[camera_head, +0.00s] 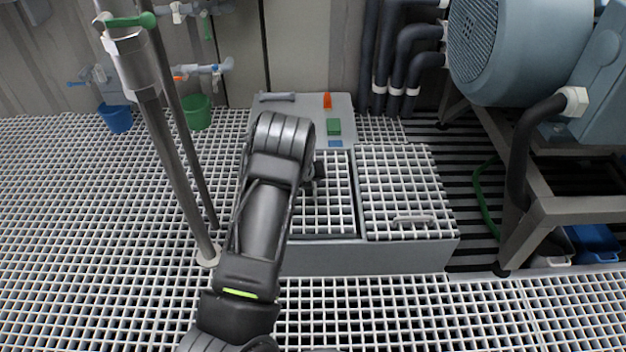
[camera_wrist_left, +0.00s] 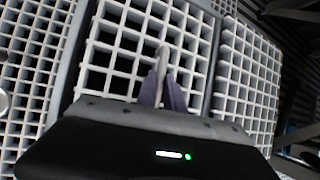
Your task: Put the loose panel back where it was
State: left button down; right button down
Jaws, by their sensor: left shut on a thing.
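The left grating panel (camera_head: 328,209) is a white square mesh inside the left part of a grey frame (camera_head: 362,257). It also shows in the left wrist view (camera_wrist_left: 122,50). My left gripper (camera_head: 314,180) is over this panel, and my forearm hides its left part. In the left wrist view my left gripper (camera_wrist_left: 165,88) is shut on the panel's handle (camera_wrist_left: 162,59), a thin pale bar. The panel lies about level with its neighbour; I cannot tell whether it is fully seated. My right gripper is in neither view.
A second grating panel (camera_head: 399,180) with its own handle (camera_head: 414,219) fills the frame's right part. Small tools lie on a grey plate (camera_head: 288,115) behind. A vertical pipe (camera_head: 172,145) stands left, a blue motor (camera_head: 515,50) right. Open grating floor lies in front.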

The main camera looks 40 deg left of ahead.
pick_arm(q)
jog(key=shift+f+b, duration=0.45)
jog(key=c, duration=1.4)
grip_release()
jog(key=shift+o, duration=0.2)
jog(key=shift+s+f, duration=0.1)
jog(key=shift+s+r, duration=0.15)
jog(key=shift+r, duration=0.2)
jog(key=p+v, duration=0.1)
jog(key=v, duration=0.6)
jog(key=shift+p, duration=0.3)
jog(key=shift+d, duration=0.1)
